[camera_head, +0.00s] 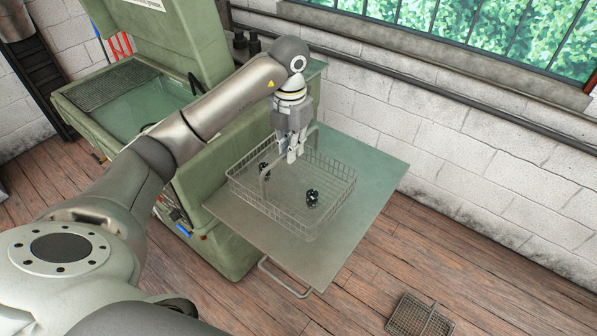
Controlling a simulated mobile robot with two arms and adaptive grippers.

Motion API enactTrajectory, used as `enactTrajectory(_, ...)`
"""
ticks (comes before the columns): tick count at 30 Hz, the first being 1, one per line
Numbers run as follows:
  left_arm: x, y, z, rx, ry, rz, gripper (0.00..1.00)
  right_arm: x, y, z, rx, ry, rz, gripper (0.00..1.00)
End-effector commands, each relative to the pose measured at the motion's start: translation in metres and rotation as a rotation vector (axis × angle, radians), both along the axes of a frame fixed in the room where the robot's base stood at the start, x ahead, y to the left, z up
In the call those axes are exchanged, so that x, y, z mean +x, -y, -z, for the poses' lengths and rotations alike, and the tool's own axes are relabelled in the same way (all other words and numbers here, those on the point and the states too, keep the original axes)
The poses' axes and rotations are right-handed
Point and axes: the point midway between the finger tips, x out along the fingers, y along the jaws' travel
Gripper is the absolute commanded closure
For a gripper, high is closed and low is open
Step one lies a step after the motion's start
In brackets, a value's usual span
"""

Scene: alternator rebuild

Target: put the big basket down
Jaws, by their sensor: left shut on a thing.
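The big basket (325,216) is a wire basket with a tall handle arching over it. It is at the flat grey-green side shelf (375,165); I cannot tell whether its bottom touches the surface. Two small dark parts are inside, one near the middle right (312,198) and one at the left (264,169), partly behind the handle. My left gripper (291,157) points down over the basket and is shut on its handle. The gripper hides part of the handle and the far rim. My right gripper is not in view.
A green parts washer (120,100) with a raised lid stands to the left of the shelf. A smaller wire basket (420,318) lies on the wooden floor at the bottom right. A white brick wall (480,170) runs behind. The shelf is bare around the basket.

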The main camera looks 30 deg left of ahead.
Motion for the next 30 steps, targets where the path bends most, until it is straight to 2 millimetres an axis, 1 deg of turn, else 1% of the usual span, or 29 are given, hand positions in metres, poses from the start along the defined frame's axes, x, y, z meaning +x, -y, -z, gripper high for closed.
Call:
enactTrajectory(1,0.0,0.0,0.005,-0.002,-0.002,-0.001,1.0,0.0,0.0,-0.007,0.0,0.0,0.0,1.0)
enactTrajectory(3,0.0,0.0,0.015,-0.001,0.0,-0.001,1.0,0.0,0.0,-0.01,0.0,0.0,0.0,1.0)
enactTrajectory(6,0.001,0.0,0.026,-0.002,0.002,-0.001,1.0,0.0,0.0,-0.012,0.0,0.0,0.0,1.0)
enactTrajectory(13,0.0,0.0,0.041,-0.001,0.002,-0.001,1.0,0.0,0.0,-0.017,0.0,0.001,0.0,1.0)
enactTrajectory(19,0.0,0.0,0.065,-0.001,0.002,-0.001,1.0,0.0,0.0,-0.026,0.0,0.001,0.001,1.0)
enactTrajectory(21,0.001,0.0,0.068,0.0,0.004,-0.001,1.0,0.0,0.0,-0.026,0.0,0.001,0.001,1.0)
enactTrajectory(28,0.001,0.0,0.07,0.0,0.005,0.0,1.0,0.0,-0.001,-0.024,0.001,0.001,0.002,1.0)
enactTrajectory(29,0.0,0.0,0.071,0.0,0.002,0.0,0.88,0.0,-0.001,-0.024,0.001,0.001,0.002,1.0)
enactTrajectory(30,0.0,0.0,0.071,0.0,0.002,0.0,0.83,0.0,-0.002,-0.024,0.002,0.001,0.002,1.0)
